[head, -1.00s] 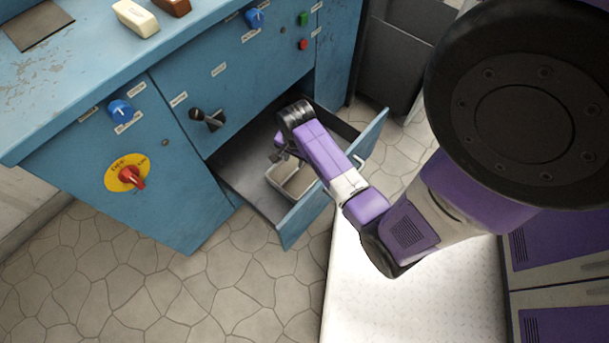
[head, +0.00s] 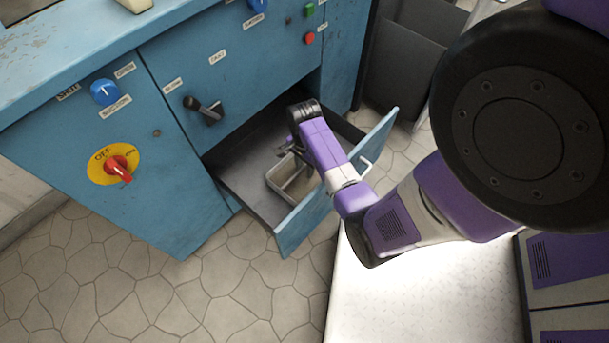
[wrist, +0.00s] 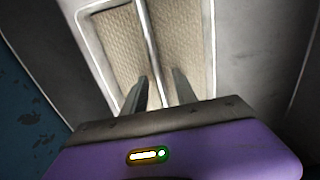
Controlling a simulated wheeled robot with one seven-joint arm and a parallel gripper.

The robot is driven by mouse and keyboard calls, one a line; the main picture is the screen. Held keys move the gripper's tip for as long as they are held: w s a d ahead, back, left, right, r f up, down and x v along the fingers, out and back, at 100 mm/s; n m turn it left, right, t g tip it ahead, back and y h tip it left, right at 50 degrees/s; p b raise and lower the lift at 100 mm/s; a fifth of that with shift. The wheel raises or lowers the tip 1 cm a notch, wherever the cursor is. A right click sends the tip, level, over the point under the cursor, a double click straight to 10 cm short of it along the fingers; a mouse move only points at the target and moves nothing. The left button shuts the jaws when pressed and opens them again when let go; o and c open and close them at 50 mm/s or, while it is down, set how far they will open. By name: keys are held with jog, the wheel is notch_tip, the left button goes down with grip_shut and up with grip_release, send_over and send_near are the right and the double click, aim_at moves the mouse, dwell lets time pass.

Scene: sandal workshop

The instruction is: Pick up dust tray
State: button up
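The dust tray (head: 283,186) is a shallow pale metal tray lying in the open drawer. In the wrist view the tray (wrist: 112,42) shows a raised bright rim, a brownish floor and a thin bar or divider (wrist: 148,40) across its middle. My gripper (head: 287,151) reaches down into the drawer over the tray. In the wrist view my gripper (wrist: 160,90) has its two dark fingers apart, one on each side of the line of the bar. Whether they touch it I cannot tell. My wrist hides part of the tray in the head view.
The open drawer (head: 246,190) juts from a blue machine cabinet (head: 165,190), its front panel (head: 300,228) standing near my forearm. A black lever (head: 203,110) and a red switch (head: 118,166) sit on the cabinet. Dark bins (head: 405,75) stand behind. The stone floor at lower left is clear.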

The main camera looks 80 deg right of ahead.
aim_at(304, 166)
jog(key=shift+f, duration=0.15)
jog(key=shift+c, duration=0.2)
grip_shut()
notch_tip(304, 166, up, 20)
jog(key=p, duration=0.8)
jog(key=shift+p, duration=0.3)
